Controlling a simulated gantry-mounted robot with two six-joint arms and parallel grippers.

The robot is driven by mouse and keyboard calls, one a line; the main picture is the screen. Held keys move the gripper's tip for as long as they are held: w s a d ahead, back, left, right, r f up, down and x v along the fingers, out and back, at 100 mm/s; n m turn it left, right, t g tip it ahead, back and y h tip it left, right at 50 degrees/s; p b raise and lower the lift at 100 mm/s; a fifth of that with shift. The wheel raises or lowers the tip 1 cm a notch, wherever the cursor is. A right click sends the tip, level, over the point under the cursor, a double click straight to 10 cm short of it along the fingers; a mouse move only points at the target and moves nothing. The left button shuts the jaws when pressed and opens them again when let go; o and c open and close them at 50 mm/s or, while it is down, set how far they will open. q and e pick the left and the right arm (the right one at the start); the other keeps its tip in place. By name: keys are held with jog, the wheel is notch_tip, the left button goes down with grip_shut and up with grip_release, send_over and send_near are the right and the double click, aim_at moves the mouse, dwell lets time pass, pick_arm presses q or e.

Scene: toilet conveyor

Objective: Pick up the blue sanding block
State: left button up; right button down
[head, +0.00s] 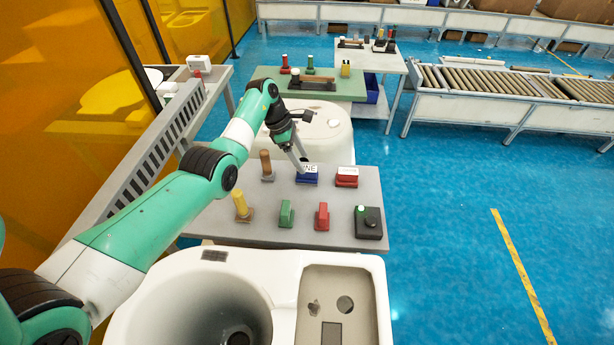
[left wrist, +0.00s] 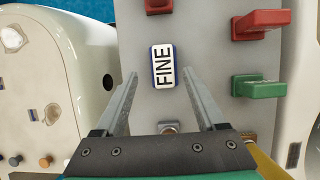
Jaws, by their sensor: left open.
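The blue sanding block (head: 307,178) has a white top marked "FINE" and sits on the grey table (head: 345,236), towards its far side. My left gripper (head: 302,165) is above the block in the head view. My right gripper is not in view.
A red block (head: 346,177) stands right of the blue one. A brown-handled tool (head: 266,165) and yellow-handled tool (head: 241,206) stand left. Green (head: 286,214) and red (head: 322,216) handled items and a black box (head: 368,222) line the near side. White ceramic (head: 280,262) stands in front.

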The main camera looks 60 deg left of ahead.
aim_at(307, 168)
pick_arm(q)
jog(key=x, duration=0.1)
jog(key=b+x, duration=0.1)
jog(key=x, duration=0.1)
jog(key=b+x, duration=0.1)
jog(key=shift+d+f, duration=0.3)
jog(key=shift+d, duration=0.1)
jog(key=shift+r, duration=0.1)
jog(key=shift+c, duration=0.4)
grip_shut()
